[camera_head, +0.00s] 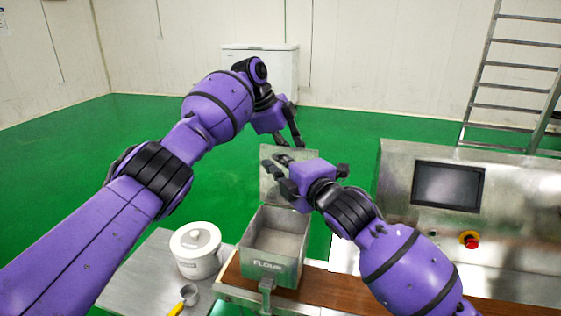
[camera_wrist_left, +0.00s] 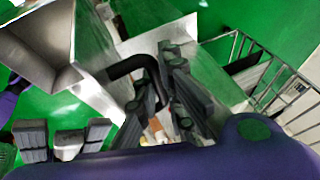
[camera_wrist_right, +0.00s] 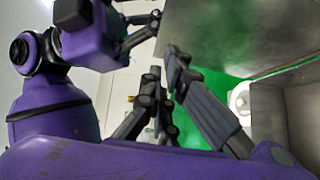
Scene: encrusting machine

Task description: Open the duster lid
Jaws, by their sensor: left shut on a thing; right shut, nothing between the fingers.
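The metal duster box (camera_head: 273,243), marked FLOUR, has its top open and its inside showing in the head view. Its lid (camera_head: 270,190) stands raised at the back of the box, partly hidden by my right gripper; it also shows as a grey panel in the right wrist view (camera_wrist_right: 225,38). My left gripper (camera_head: 297,143) is behind the raised lid, shut on the black bent handle (camera_wrist_left: 128,66) seen in the left wrist view. My right gripper (camera_head: 270,170) is shut and empty in front of the lid, above the box; whether it touches the lid is unclear.
A white lidded bucket (camera_head: 197,252) and a yellow-handled scoop (camera_head: 187,294) are on the metal table left of the box. The machine with a dark screen (camera_head: 448,187) and red button (camera_head: 469,240) stands right. A ladder (camera_head: 515,75) is behind; green floor is clear at left.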

